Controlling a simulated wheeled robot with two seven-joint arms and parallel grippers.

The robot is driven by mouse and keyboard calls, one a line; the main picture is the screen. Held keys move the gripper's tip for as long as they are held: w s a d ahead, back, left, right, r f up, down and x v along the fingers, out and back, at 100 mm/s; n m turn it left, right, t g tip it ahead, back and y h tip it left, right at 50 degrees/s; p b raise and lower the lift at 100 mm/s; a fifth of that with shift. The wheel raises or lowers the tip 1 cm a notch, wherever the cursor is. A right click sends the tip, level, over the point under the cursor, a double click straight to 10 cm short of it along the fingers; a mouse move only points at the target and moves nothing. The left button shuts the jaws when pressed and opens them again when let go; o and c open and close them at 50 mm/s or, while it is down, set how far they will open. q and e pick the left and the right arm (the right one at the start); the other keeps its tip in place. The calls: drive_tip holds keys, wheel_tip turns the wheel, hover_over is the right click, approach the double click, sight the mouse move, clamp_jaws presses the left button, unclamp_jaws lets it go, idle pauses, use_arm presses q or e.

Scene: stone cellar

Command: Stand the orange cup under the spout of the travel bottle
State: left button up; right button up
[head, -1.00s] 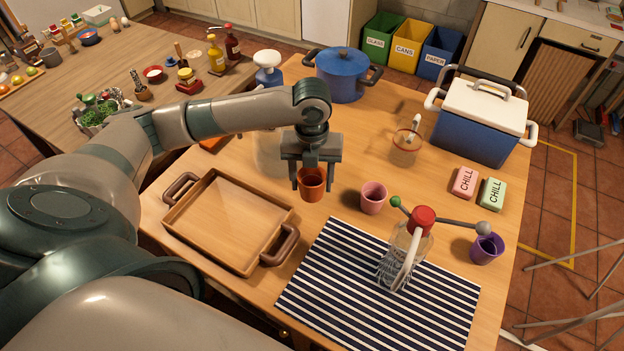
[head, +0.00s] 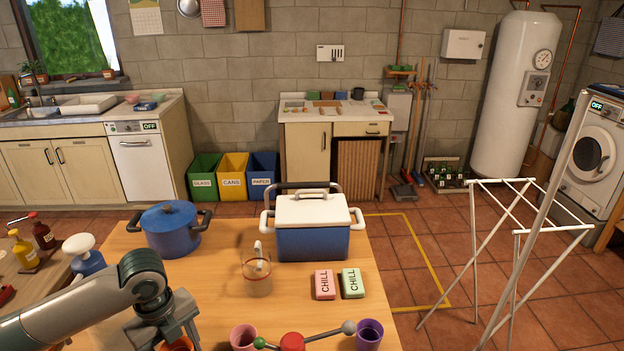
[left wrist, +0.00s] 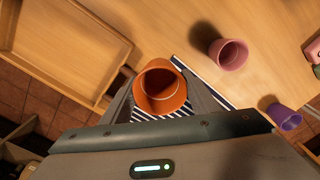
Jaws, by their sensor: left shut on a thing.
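My left gripper (head: 176,335) is shut on the orange cup (left wrist: 160,92). In the head view only a sliver of the cup shows at the bottom edge. In the left wrist view the cup sits between the fingers, its open mouth facing the camera, with the striped mat (left wrist: 172,112) behind it. The travel bottle's red cap (head: 292,342) shows at the bottom of the head view, right of my left gripper, with a green-ended arm and a grey-ended arm sticking out. The bottle's body is out of frame. My right gripper is not in view.
A pink cup (head: 243,338) and a purple cup (head: 369,334) stand near the cap. A glass jug (head: 257,275), blue pot (head: 170,231), cooler (head: 312,243) and two chill packs (head: 325,284) stand farther back. A wooden tray (left wrist: 70,45) lies left in the left wrist view.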

use_arm(q)
drive_tip(key=n, duration=0.1)
drive_tip(key=d+n, duration=0.1)
drive_tip(key=shift+s+d+r+n+b, duration=0.1)
drive_tip(key=shift+r+n+b, duration=0.2)
drive_tip(key=shift+n, duration=0.1)
drive_tip(key=n, duration=0.1)
drive_tip(key=d+n, duration=0.1)
drive_tip(key=n, duration=0.1)
drive_tip(key=r+n+b, duration=0.1)
drive_tip(key=shift+s+d, duration=0.25)
drive_tip(key=shift+d, duration=0.15)
drive_tip(key=s+d+r+n+b, duration=0.3)
drive_tip(key=s+d+n+b, duration=0.1)
drive_tip(key=n, duration=1.5)
drive_tip(key=shift+d, duration=0.2)
idle(0.9)
